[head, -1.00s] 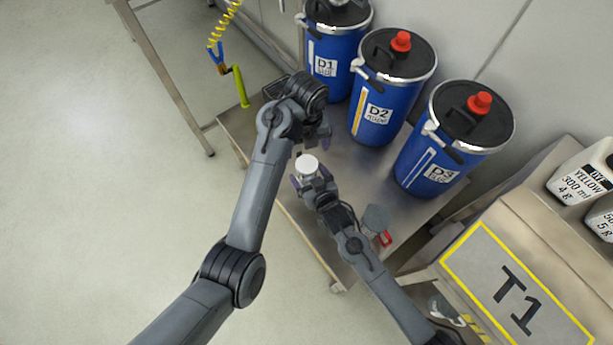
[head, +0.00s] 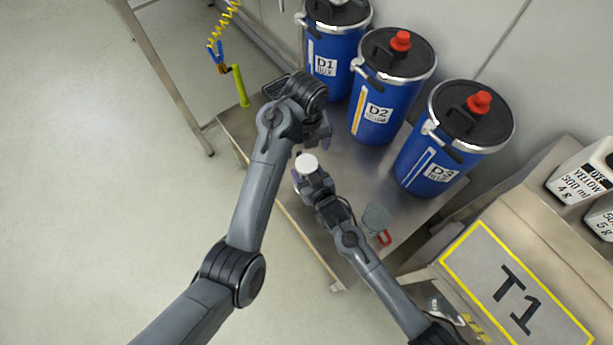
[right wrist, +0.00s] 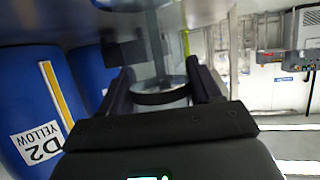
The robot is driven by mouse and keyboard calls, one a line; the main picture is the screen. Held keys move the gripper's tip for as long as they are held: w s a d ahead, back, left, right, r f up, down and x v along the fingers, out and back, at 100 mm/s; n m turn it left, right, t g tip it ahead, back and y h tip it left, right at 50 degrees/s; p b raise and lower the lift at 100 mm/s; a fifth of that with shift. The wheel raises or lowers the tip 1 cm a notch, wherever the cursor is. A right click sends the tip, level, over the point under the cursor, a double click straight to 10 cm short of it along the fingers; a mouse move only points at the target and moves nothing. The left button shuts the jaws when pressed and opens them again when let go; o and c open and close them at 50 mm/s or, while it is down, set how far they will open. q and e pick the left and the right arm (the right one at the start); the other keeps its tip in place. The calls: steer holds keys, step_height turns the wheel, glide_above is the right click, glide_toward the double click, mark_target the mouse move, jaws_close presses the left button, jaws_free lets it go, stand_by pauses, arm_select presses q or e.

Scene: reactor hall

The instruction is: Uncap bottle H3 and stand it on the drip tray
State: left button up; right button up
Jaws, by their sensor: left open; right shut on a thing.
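My right gripper (head: 309,179) is shut on a bottle with a round white cap (head: 306,163), seen from above in the head view. In the right wrist view the clear bottle body (right wrist: 163,97) stands between the fingers, with a dark band across it. No H3 label is readable. My left gripper (head: 312,141) is open and empty, just beyond the white cap and apart from it, its fingers partly hidden by its own wrist. A dark shallow tray (head: 273,88) shows partly behind my left wrist; I cannot tell whether it is the drip tray.
Blue drums D1 (head: 327,65), D2 (head: 373,112) and D3 (head: 436,171) stand along the back of the steel table (head: 345,172). A grey round item (head: 376,217) and a red item (head: 385,238) lie beside my right forearm. The T1 box (head: 515,290) is at right.

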mark_target(307, 163)
jaws_close()
arm_select(q)
steer(key=n, duration=0.3)
steer(key=shift+n, duration=0.3)
steer(key=shift+f+n, duration=0.35)
steer(key=shift+n, duration=0.05)
steer(key=shift+f, duration=3.7)
steer(key=c, duration=1.1)
steer(key=n, duration=0.6)
steer(key=shift+n, duration=0.4)
